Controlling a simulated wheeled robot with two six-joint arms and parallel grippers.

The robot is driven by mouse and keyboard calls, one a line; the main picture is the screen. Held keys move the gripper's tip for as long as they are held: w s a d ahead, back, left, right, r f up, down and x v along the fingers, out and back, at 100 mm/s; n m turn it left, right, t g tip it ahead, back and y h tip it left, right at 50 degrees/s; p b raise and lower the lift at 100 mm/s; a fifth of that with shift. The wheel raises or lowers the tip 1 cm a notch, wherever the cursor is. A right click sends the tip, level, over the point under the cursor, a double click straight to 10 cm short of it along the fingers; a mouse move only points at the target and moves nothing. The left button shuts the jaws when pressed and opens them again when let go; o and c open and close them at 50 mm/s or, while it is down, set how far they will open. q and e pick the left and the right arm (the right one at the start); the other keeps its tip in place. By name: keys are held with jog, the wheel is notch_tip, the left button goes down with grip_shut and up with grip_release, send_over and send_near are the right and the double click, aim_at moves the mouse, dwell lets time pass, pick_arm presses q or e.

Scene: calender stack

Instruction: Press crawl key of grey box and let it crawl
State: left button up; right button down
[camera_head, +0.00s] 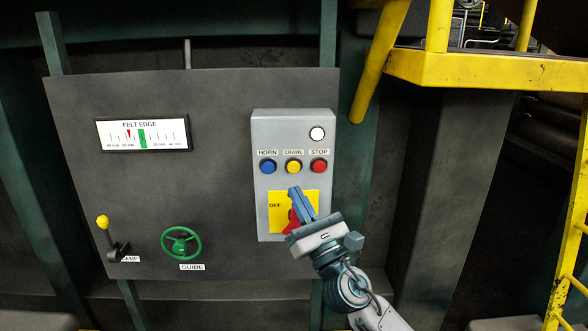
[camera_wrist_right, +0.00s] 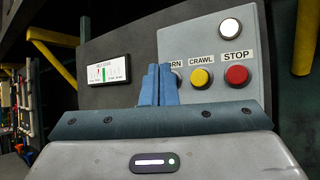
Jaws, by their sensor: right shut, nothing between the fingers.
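The grey box (camera_head: 261,215) is mounted on the right part of the dark panel. It carries a blue HORN key (camera_head: 268,167), a yellow CRAWL key (camera_head: 293,167) and a red STOP key (camera_head: 319,166) in a row. A white round lamp (camera_head: 317,133) sits above them. Below is a yellow plate (camera_head: 277,199) marked OFF with a red part (camera_head: 292,222), partly hidden by my right gripper (camera_head: 296,189). The gripper is shut and empty, its fingertips below the keys. In the right wrist view the crawl key (camera_wrist_right: 200,78) is right of the fingers. My left gripper is not in view.
The dark panel (camera_head: 220,100) also holds a FELT EDGE gauge (camera_head: 142,134), a green GUIDE handwheel (camera_head: 181,242) and a yellow-knobbed lever (camera_head: 103,222). Yellow railing and platform (camera_head: 480,70) stand at the right.

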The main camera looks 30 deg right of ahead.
aim_at(290, 164)
jog(key=shift+w+d+b, duration=0.4)
jog(key=shift+w+d, duration=0.4)
jog(key=shift+w, duration=0.45)
jog(key=shift+w+d+b, duration=0.35)
jog(key=shift+w+d, duration=0.4)
jog(key=shift+w, duration=0.5)
jog(key=shift+w+d+b, duration=0.4)
jog(key=shift+w+d, duration=0.4)
jog(key=shift+w, duration=0.45)
jog(key=shift+w, duration=0.1)
jog(key=shift+w+d, duration=0.2)
jog(key=shift+w, duration=0.05)
jog(key=shift+w+d, duration=0.3)
jog(key=shift+w, duration=0.1)
jog(key=shift+a, duration=0.1)
dwell(0.5)
jog(key=shift+s+a, duration=0.4)
jog(key=shift+s, duration=0.4)
